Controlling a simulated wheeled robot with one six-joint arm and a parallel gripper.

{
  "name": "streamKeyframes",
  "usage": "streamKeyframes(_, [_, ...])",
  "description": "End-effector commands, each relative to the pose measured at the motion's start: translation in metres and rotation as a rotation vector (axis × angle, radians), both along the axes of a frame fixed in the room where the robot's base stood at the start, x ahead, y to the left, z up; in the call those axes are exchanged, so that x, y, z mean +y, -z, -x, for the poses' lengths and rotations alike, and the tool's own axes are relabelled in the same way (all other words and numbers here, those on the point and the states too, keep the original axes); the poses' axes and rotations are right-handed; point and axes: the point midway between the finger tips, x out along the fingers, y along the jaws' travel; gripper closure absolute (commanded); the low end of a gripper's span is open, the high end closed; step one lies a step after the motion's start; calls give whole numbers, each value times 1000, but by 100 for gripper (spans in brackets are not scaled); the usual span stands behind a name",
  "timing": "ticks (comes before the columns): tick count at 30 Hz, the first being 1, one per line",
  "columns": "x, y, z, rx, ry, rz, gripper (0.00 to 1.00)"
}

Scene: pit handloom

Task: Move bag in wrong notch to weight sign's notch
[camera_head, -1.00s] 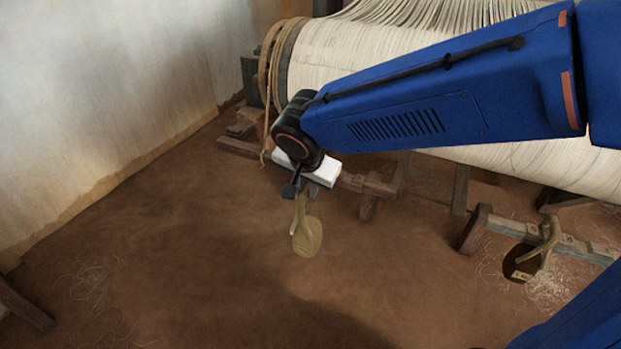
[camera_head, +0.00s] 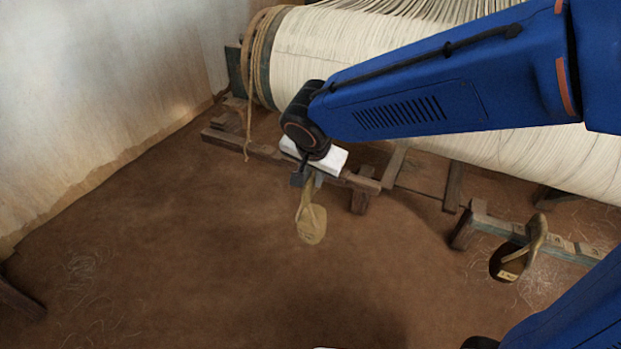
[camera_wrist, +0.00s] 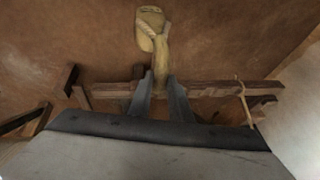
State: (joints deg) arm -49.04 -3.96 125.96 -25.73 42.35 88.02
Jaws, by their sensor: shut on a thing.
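My gripper (camera_head: 308,183) is shut on the neck of a tan bag (camera_head: 312,226). The bag hangs below the jaws over the earth floor. In the wrist view the fingers (camera_wrist: 161,82) pinch the neck and the bag's body (camera_wrist: 151,30) shows beyond them. A second, darker bag (camera_head: 506,264) with a small pale tag hangs by a tan loop from a notched rail (camera_head: 562,243) at the right. Small pale marks show on the rail, too small to read. My arm hides the rail's right end.
A big roller of pale warp threads (camera_head: 330,60) stands behind my arm, with a rope (camera_head: 258,60) around its left end. A low wooden frame (camera_head: 245,146) lies behind my gripper. A wall (camera_head: 90,100) stands at the left. The front floor is mostly clear.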

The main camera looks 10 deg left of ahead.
Motion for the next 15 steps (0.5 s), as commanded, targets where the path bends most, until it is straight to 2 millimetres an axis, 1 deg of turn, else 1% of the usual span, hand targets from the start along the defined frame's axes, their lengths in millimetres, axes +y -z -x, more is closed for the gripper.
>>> streamKeyframes(15, [-10, 1, -27, -2, 1, -2, 100])
